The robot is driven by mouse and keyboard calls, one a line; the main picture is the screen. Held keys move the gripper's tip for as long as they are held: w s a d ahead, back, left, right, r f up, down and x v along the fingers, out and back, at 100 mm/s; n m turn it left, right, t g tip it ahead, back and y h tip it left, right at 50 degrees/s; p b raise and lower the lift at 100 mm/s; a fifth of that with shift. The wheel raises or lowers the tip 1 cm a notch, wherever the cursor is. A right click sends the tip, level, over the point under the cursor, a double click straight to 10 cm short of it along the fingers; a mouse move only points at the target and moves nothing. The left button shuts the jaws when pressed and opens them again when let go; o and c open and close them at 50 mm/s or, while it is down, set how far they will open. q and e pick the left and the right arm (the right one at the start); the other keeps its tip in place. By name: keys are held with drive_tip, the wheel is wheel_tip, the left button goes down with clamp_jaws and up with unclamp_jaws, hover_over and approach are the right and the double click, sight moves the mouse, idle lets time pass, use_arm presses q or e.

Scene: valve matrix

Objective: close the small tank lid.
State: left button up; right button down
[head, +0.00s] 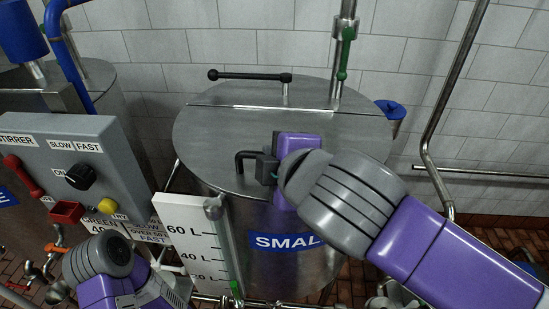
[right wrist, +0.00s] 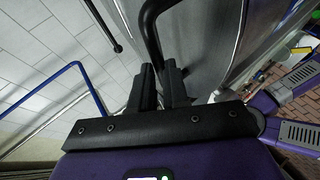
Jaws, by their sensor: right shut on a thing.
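The small tank (head: 290,257) is a steel cylinder with a blue "SMALL" label, in the middle of the head view. Its steel lid (head: 215,135) looks flat or nearly flat across the tank top; I cannot tell whether a gap is left at the rim. A black bent handle (head: 243,157) stands at the lid's front. My right gripper (head: 264,168) is shut on this handle, which also shows between the fingers in the right wrist view (right wrist: 150,30). My left gripper (head: 165,290) is low at the left, away from the lid; its fingers are not clear.
A grey control box (head: 75,165) with knobs and a red lever stands at the left. A black-ended bar (head: 250,76) and a vertical pipe (head: 341,60) rise behind the lid. A white level gauge (head: 185,235) stands at the tank's front left. A bent pipe (head: 430,130) runs at the right.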

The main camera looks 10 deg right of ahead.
drive_tip(key=shift+s+a+f+g, duration=0.1)
drive_tip(key=shift+f+g, duration=0.2)
drive_tip(key=shift+f, duration=0.7)
drive_tip(key=c, duration=1.1)
unclamp_jaws()
drive_tip(key=shift+s, duration=0.1)
drive_tip(key=shift+s+r, duration=0.15)
drive_tip(key=shift+r, duration=0.1)
drive_tip(key=p+v, duration=0.2)
drive_tip(key=v, duration=0.5)
drive_tip(key=shift+s+r, duration=0.2)
drive_tip(key=shift+s, duration=0.05)
